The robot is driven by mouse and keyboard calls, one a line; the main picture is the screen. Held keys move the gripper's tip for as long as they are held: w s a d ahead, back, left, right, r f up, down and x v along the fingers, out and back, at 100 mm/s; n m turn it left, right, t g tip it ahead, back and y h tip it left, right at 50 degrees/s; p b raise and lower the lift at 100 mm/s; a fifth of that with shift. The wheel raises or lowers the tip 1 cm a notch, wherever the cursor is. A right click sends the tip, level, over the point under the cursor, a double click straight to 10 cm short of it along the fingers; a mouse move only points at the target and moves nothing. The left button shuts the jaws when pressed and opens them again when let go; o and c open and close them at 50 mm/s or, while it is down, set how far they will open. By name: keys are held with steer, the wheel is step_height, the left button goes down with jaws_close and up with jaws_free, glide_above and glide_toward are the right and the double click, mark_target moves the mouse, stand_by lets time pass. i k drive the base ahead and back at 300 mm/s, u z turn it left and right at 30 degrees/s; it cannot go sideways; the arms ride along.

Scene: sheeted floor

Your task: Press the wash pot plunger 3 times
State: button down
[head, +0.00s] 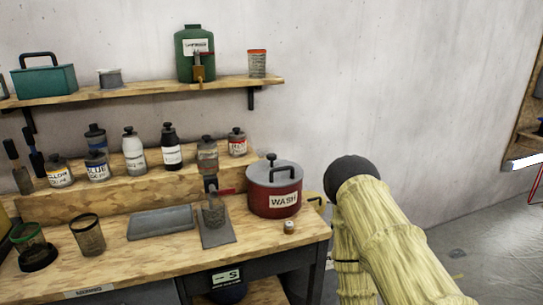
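The red wash pot (268,203) stands near the right end of the workbench, with a white "WASH" label on its front and a grey lid.
A glass jar (213,213) stands on a grey pad left of the pot, below a red-handled tap. A small round item (289,227) lies before the pot. Several bottles line the raised ledge (110,200) behind. A wall shelf (140,91) holds a green canister (186,63).

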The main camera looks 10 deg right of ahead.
mark_target(270, 157)
steer(key=u, duration=0.05)
steer(key=k, duration=0.5)
steer(key=u, duration=1.55)
steer(key=i, duration=1.1)
steer(key=z, duration=1.9)
